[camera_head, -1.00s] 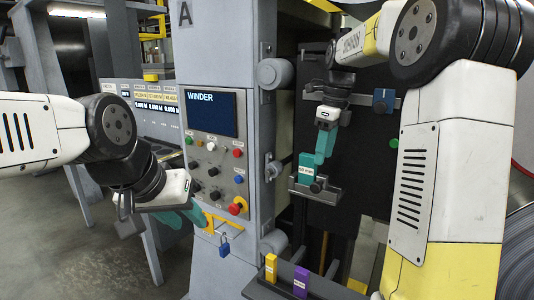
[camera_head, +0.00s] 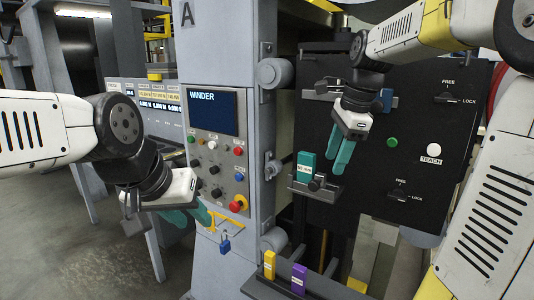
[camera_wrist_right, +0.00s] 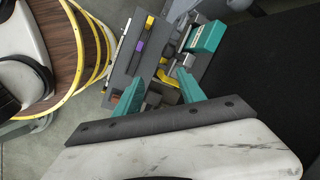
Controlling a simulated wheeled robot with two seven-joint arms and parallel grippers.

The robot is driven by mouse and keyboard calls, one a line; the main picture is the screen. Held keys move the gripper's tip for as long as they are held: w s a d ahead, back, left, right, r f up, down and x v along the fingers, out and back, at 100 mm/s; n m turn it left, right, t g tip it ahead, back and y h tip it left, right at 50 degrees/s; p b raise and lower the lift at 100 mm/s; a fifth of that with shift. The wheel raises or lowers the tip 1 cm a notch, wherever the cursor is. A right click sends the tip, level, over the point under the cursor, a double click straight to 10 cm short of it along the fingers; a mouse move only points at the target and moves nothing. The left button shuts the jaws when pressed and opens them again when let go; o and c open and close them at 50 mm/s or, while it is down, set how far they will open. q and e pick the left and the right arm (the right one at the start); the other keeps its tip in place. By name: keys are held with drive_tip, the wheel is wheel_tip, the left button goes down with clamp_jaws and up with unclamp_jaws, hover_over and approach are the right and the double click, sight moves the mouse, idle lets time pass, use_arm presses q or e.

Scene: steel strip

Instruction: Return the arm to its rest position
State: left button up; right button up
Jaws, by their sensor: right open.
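My right gripper (camera_head: 342,152) is in front of the black panel in the head view, its teal fingers spread and empty. It is a little to the right of and above a teal block (camera_head: 306,168) that sits in a grey holder (camera_head: 322,190). In the right wrist view the open fingers of the right gripper (camera_wrist_right: 160,92) show with nothing between them, and the teal block (camera_wrist_right: 206,37) is beyond them. My left gripper (camera_head: 205,218) is low beside the winder console; its fingers overlap in the view, so their opening is unclear.
The winder console (camera_head: 213,114) has a screen, buttons and a red knob. A blue padlock (camera_head: 225,246) hangs below it. A rack (camera_head: 262,291) at the bottom holds a yellow block (camera_head: 269,264) and a purple block (camera_head: 299,279). The black panel (camera_head: 420,110) carries FREE/LOCK switches.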

drive_tip(key=s+a+f+n+t, duration=0.1)
drive_tip(key=s+f+n+t, duration=0.1)
drive_tip(key=s+n, duration=0.6)
drive_tip(key=s+a+f+n+t, duration=0.1)
drive_tip(key=s+f+n, duration=0.2)
drive_tip(key=s+n, duration=0.5)
drive_tip(key=shift+s+a+f+n+t, duration=0.2)
drive_tip(key=shift+s+f+n+t, duration=0.2)
drive_tip(key=shift+n, duration=0.5)
